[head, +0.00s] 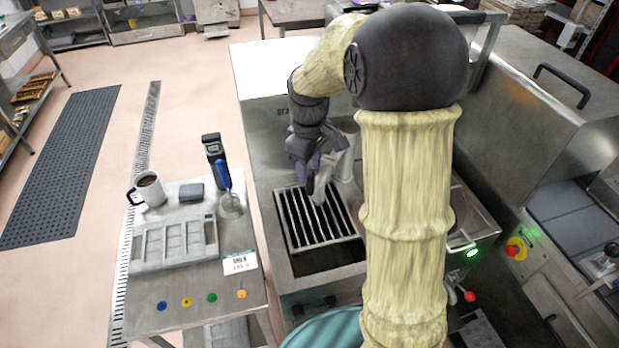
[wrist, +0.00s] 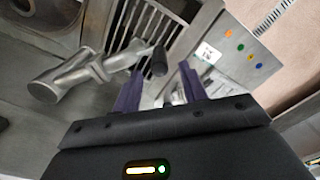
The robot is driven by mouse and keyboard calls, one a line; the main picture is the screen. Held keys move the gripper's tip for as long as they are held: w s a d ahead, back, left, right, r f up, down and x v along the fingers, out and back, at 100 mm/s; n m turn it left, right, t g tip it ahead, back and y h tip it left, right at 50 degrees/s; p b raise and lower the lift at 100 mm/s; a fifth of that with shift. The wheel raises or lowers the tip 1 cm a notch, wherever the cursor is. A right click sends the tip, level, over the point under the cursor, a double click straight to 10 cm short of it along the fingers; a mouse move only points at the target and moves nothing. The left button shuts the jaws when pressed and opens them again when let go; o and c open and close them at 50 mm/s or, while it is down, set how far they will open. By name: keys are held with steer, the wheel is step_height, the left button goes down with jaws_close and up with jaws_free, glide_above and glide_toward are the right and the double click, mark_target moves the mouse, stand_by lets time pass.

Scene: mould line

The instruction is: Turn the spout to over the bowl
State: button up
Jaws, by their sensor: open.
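The spout (head: 345,165) is a shiny metal pipe on the steel machine, partly hidden behind my arm in the head view. In the wrist view the spout (wrist: 75,75) runs from the left toward a dark tip beside the slatted grate (wrist: 150,22). The grate (head: 318,225) lies below the spout's end in the head view. My gripper (head: 312,172) is above the grate, close to the spout. In the wrist view its two purple fingers (wrist: 160,82) are apart, with the dark tip showing between and beyond them; I cannot tell if they touch. The round bowl (wrist: 45,32) shows only partly, at the upper left.
A side table left of the machine holds a mug (head: 149,188), a mould tray (head: 175,243), a blue-handled tool (head: 225,178) and a label card (head: 240,262). A red stop button (head: 515,248) and a lidded steel machine (head: 560,120) stand to the right.

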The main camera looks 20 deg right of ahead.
mark_target(309, 181)
step_height(309, 181, down, 6)
steer(key=shift+r+p, duration=0.25)
steer(key=shift+p, duration=0.2)
jaws_close()
